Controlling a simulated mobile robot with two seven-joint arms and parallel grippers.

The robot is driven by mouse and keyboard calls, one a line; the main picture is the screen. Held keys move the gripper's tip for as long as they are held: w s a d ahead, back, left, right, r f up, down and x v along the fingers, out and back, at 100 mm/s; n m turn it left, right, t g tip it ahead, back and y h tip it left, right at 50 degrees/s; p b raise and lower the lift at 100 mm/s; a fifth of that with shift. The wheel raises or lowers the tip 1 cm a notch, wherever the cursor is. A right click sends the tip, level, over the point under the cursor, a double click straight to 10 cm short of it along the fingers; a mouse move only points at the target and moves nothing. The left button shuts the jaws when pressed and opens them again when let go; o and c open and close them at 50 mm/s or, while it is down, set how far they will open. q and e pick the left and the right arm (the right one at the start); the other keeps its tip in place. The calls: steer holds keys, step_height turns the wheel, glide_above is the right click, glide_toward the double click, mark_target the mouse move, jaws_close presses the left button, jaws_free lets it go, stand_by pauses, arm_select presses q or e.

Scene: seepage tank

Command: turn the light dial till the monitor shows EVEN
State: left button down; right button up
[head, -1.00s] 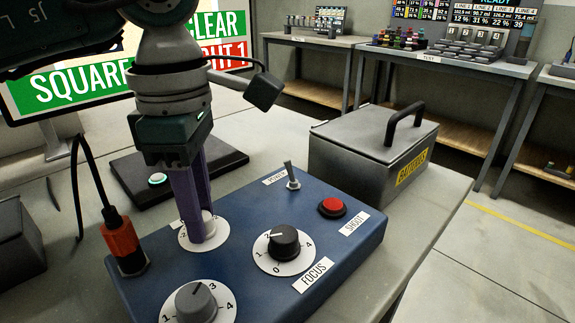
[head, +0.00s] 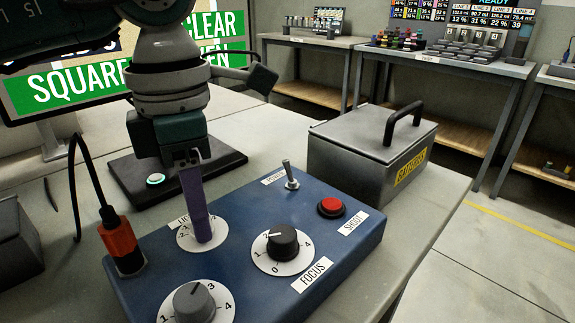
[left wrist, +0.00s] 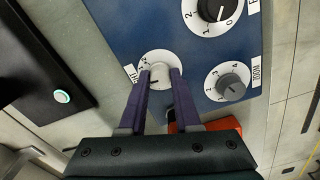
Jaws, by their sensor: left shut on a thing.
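The light dial is a small knob (left wrist: 158,74) on a white numbered disc (head: 218,232) on the blue control box (head: 335,245). My left gripper (head: 203,236) points down onto it with purple fingers. In the left wrist view the fingers are shut on the knob, one on each side. The monitor (head: 75,85) behind shows green panels reading CLEAR, SQUARE and a partly hidden word ending in VEN. My left arm covers part of the screen. My right gripper is not in view.
The box also carries the focus dial (head: 283,241), the zoom dial (head: 195,302), a power switch (head: 290,175), a red shoot button (head: 331,207) and an orange plug (head: 122,245). A grey batteries case (head: 350,165) stands behind it, right. A black pad (head: 225,157) lies behind.

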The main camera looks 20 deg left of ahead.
arm_select(q)
steer(key=c, duration=0.6)
jaws_free()
step_height(320, 180, up, 10)
steer(key=shift+d, duration=0.1)
